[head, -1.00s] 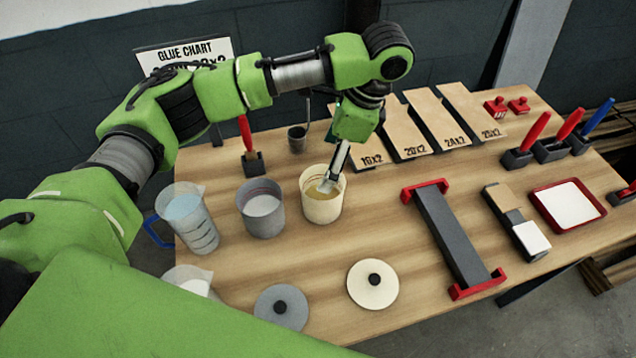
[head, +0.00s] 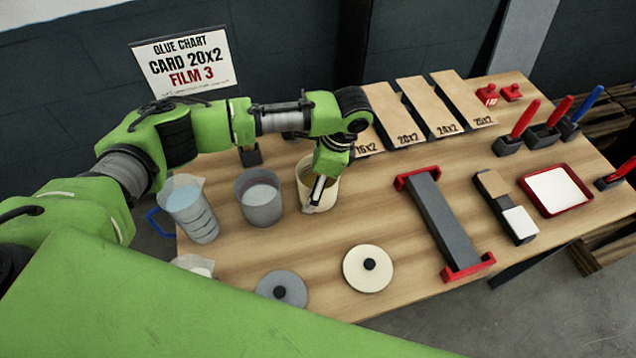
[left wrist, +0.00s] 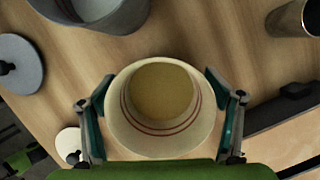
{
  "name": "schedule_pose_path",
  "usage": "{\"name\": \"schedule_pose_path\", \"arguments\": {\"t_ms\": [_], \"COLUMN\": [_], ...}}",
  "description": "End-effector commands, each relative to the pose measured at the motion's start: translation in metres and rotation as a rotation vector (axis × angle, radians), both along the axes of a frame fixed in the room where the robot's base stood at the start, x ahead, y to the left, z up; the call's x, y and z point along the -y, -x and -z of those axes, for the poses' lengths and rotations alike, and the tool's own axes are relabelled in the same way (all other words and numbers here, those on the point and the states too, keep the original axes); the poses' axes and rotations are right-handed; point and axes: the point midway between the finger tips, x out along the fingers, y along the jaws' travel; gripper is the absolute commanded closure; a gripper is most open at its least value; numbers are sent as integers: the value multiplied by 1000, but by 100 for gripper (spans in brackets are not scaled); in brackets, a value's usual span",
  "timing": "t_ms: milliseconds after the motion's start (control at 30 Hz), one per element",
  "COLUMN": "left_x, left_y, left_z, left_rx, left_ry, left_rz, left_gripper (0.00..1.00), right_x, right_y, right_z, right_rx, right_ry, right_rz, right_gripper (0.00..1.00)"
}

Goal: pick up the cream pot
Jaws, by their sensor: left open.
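The cream pot (head: 332,198) stands upright on the wooden table, partly hidden by my left gripper (head: 317,190) in the head view. In the left wrist view the cream pot (left wrist: 160,142) is open at the top, with dark red rings inside and a yellowish content. My left gripper (left wrist: 158,80) is open, with one finger on each side of the pot. Small gaps seem to show between the fingers and the wall; I cannot tell if either touches. My right gripper is not in view.
A grey pot (head: 260,204) and a measuring jug (head: 190,212) stand left of the cream pot. A cream lid (head: 356,279) and a grey lid (head: 293,284) lie in front. A black bar with red ends (head: 445,225) lies to the right. Cards (head: 407,118) lie behind.

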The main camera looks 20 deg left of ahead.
Motion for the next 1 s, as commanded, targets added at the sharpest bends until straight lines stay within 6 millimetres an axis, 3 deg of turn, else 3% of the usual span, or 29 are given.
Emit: {"name": "schedule_pose_path", "arguments": {"t_ms": [167,400,1000], "left_x": [0,0,0], "left_y": [0,0,-1], "left_z": [1,0,-9], "left_rx": [0,0,2], "left_ry": [0,0,2], "left_rz": [0,0,-2], "left_gripper": [17,69,69], "right_x": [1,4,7], "right_y": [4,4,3], "right_z": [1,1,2], "right_rx": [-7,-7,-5], "right_ry": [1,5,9], "right_rz": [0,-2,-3], "right_gripper": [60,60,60]}}
